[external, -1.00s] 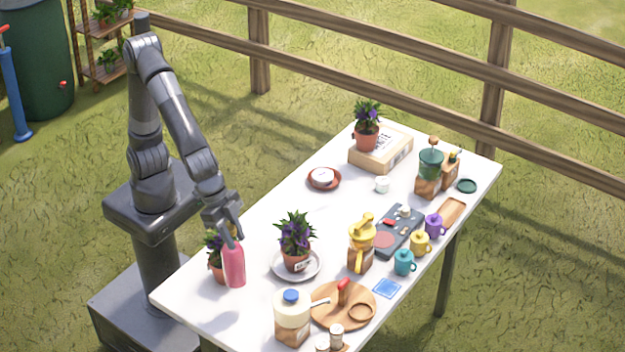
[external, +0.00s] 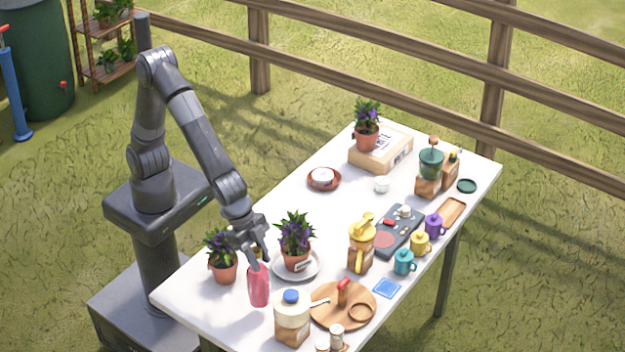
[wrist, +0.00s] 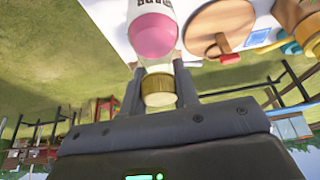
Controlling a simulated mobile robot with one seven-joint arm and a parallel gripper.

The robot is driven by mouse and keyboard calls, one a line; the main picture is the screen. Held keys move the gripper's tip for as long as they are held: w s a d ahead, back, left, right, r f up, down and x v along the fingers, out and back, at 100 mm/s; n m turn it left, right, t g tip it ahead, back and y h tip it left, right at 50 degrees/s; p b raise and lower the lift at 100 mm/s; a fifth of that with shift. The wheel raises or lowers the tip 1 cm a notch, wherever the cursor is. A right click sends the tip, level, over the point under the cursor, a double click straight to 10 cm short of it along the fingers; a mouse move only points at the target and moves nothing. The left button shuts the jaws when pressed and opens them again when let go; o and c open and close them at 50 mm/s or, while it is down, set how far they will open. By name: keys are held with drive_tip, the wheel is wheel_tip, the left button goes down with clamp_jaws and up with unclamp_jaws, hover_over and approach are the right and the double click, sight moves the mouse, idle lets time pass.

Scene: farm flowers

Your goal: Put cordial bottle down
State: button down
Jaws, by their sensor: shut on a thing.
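The pink cordial bottle (external: 259,287) is upright near the front left of the white table, between a potted plant and the blue-lidded jar. My gripper (external: 256,259) is above it and shut on its top. In the wrist view, the bottle's pink body (wrist: 152,38) extends away from my gripper (wrist: 158,82), and its gold cap (wrist: 158,90) is between the fingers. I cannot tell whether the bottle's base touches the table.
A potted purple flower (external: 223,265) stands left of the bottle. Another (external: 296,240) stands on a saucer (external: 318,265) behind it. The blue-lidded jar (external: 291,322) and a round wooden board (external: 323,313) are close on the right. Bare table (external: 215,312) lies front left.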

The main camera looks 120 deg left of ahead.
sight(268, 279)
drive_tip(key=shift+w+a+f, duration=0.35)
drive_tip(key=shift+w+a, duration=0.1)
drive_tip(key=shift+w, duration=0.05)
drive_tip(key=shift+f, duration=2.15)
drive_tip(key=c, duration=1.1)
unclamp_jaws()
